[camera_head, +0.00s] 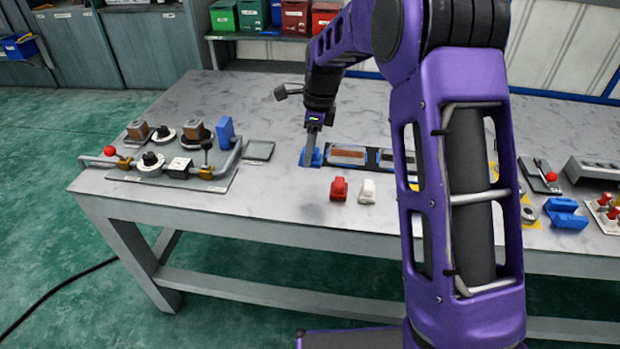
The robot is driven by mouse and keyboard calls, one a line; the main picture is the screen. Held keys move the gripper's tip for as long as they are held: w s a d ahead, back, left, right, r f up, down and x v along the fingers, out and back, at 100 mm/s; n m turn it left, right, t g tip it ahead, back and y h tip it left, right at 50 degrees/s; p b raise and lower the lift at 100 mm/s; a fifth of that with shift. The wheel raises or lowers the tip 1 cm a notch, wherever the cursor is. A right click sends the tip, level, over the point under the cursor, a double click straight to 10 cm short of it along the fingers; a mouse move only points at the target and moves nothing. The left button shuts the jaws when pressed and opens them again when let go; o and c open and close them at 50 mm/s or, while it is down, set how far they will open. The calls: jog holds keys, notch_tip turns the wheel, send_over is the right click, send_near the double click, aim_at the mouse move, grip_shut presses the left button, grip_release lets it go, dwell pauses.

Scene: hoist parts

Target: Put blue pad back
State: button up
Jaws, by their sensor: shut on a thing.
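A blue pad (306,158) shows at the left end of a dark strip-shaped tray (372,157) on the table. My gripper (313,146) points down and is shut on the blue pad. The fingers hide part of the pad, and I cannot tell whether it touches the tabletop. The tray has framed sections in a row. My arm hides its right part.
A red piece (339,189) and a white piece (367,191) stand in front of the tray. A fixture plate (190,178) with pipes and knobs lies left, near a dark flat pad (259,150). A blue block (566,213) lies right. The table's front middle is clear.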

aim_at(315, 149)
notch_tip(315, 149, down, 9)
jog(key=shift+s+r+b, duration=0.1)
jog(key=shift+b, duration=0.5)
jog(key=o, duration=1.3)
jog(key=r, duration=0.3)
jog(key=d+r+p, duration=0.1)
jog(key=r, duration=0.7)
jog(key=shift+d+r+p, duration=0.2)
jog(key=shift+d+p, duration=0.05)
jog(key=shift+p, duration=0.15)
jog(key=shift+r, duration=0.25)
jog(key=shift+d+r, duration=0.1)
